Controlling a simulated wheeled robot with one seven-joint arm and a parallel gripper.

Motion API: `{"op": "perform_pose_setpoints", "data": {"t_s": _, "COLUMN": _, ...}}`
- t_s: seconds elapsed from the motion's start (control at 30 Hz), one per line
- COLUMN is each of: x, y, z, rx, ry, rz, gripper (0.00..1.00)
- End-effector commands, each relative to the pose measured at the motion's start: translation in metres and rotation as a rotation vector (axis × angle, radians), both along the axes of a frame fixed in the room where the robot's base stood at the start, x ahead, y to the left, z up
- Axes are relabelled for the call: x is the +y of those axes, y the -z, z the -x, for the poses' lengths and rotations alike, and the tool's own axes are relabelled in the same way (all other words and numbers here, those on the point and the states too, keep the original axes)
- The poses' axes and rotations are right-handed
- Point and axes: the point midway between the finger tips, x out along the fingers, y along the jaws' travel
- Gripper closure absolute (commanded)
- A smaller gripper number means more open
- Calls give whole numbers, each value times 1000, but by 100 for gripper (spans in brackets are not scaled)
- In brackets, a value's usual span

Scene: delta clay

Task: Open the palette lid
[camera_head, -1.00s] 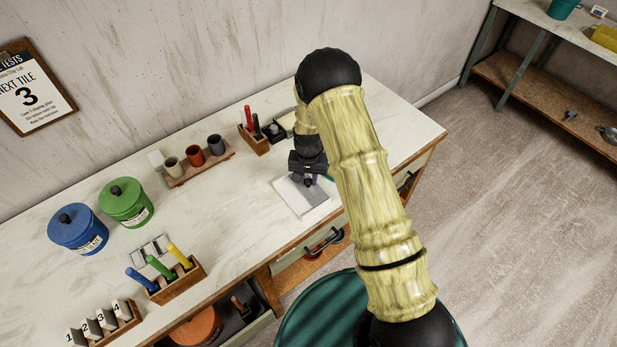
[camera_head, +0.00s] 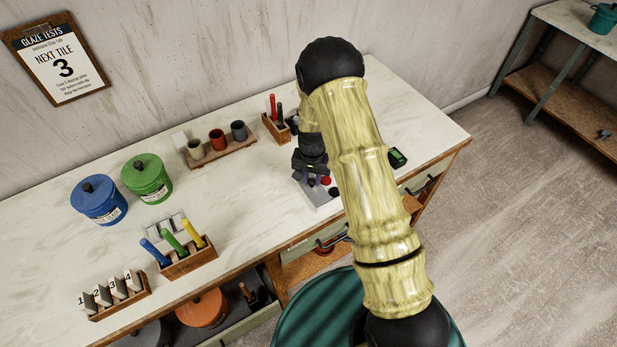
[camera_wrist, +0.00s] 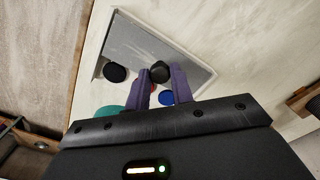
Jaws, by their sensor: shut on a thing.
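The palette (camera_head: 322,200) is a pale, flat case near the table's front edge, partly hidden by my arm. Red and blue paint spots show in it. In the wrist view, its grey panel (camera_wrist: 150,45), with a pale rim, lies beyond my fingers. I cannot tell clearly where lid and base divide. My gripper (camera_wrist: 161,82) has purple fingers on either side of a small black knob (camera_wrist: 160,71), which seems to belong to the lid. Red, blue and black round spots show around the fingers. My gripper also shows over the palette in the head view (camera_head: 317,181).
A wooden holder (camera_head: 275,129) with red and black tools stands behind the palette. A rack of cups (camera_head: 218,154) is to the left. A small black device with a green screen (camera_head: 397,157) lies to the right. Drawer handles (camera_head: 332,240) jut from the front.

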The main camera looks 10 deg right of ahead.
Motion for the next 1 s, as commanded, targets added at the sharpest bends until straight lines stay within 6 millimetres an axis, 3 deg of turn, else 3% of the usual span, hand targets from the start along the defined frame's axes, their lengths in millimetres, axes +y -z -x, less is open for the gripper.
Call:
{"op": "perform_pose_setpoints", "data": {"t_s": 0.27, "x": 0, "y": -1, "z": -1, "rx": -5, "ry": 3, "rz": 0, "gripper": 100}}
{"op": "perform_pose_setpoints", "data": {"t_s": 0.3, "x": 0, "y": -1, "z": -1, "rx": -5, "ry": 2, "rz": 0, "gripper": 75}}
{"op": "perform_pose_setpoints", "data": {"t_s": 0.4, "x": 0, "y": -1, "z": -1, "rx": -4, "ry": 2, "rz": 0, "gripper": 55}}
{"op": "perform_pose_setpoints", "data": {"t_s": 0.77, "x": 1, "y": -2, "z": -1, "rx": -2, "ry": 0, "rz": 0, "gripper": 55}}
{"op": "perform_pose_setpoints", "data": {"t_s": 1.0, "x": 1, "y": -25, "z": -1, "rx": -4, "ry": -2, "rz": 0, "gripper": 55}}
